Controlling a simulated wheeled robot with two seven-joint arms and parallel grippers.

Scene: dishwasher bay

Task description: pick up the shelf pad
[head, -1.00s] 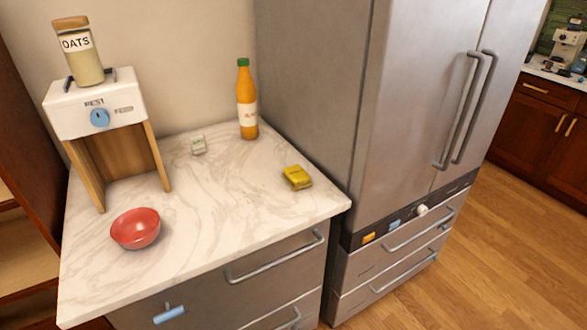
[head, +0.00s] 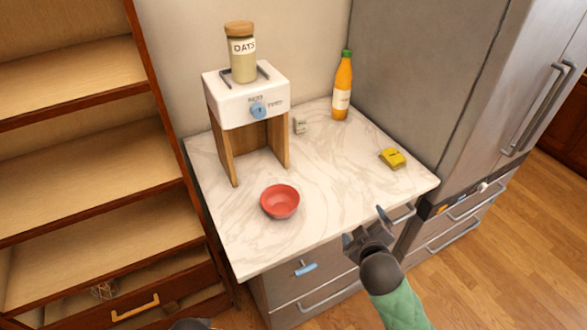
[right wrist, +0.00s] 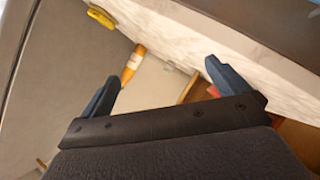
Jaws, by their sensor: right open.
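A small yellow pad-like block (head: 392,158) lies on the marble counter near its right end. No label on it can be read, so I cannot tell for sure that it is the shelf pad. It also shows at the top left of the right wrist view (right wrist: 101,18). My right gripper (head: 364,226) is open and empty at the counter's front edge, to the left of and nearer than the yellow block. Its two fingers stand apart in the right wrist view (right wrist: 161,74). My left gripper is not clearly seen.
Wooden shelves (head: 80,150) are at left, a steel fridge (head: 440,90) at right.

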